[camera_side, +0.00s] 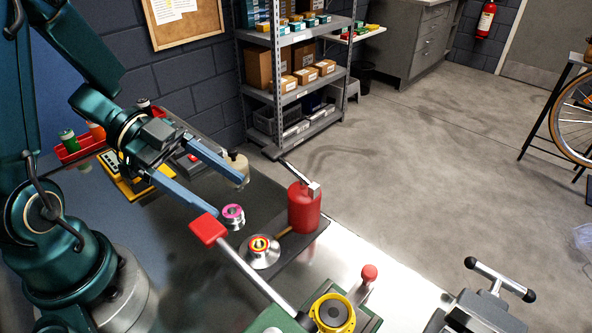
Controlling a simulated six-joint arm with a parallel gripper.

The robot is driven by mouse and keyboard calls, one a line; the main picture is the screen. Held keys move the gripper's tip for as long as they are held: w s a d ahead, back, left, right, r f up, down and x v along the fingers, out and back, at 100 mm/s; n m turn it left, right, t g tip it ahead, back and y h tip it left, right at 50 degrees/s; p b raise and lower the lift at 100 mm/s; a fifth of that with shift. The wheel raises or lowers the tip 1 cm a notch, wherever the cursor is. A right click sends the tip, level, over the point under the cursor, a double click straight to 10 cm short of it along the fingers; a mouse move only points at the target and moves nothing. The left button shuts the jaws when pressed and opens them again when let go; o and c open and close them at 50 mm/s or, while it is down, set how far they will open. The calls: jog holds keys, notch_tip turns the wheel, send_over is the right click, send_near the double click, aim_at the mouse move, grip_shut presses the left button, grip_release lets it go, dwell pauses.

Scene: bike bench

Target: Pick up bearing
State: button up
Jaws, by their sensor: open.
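A small silver ring-shaped part with a magenta top (233,212) sits on the dark bench mat and looks like the bearing. A silver flanged part with a red and yellow ring (260,249) stands to its lower right; I cannot tell if that ring is also a bearing. My gripper (226,196) reaches in from the left with its two long blue fingers spread apart and nothing between them. The fingertips appear above and close to the magenta part; their exact height is hard to tell. The lower finger's tip is near a red press handle.
A red bottle (304,208) stands right of the parts. A lever with a red grip (208,230) slants across the front, beside a yellow-ringed fixture (332,313). A pale jar (237,164), a yellow tray (128,184) and a red bin (78,152) are behind.

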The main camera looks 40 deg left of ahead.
send_near(263, 247)
jog(key=shift+x, duration=1.15)
jog(key=shift+f+x, duration=0.2)
jog(key=shift+x, duration=2.35)
jog(key=shift+w+a, duration=0.1)
jog(key=shift+a, duration=0.05)
grip_shut()
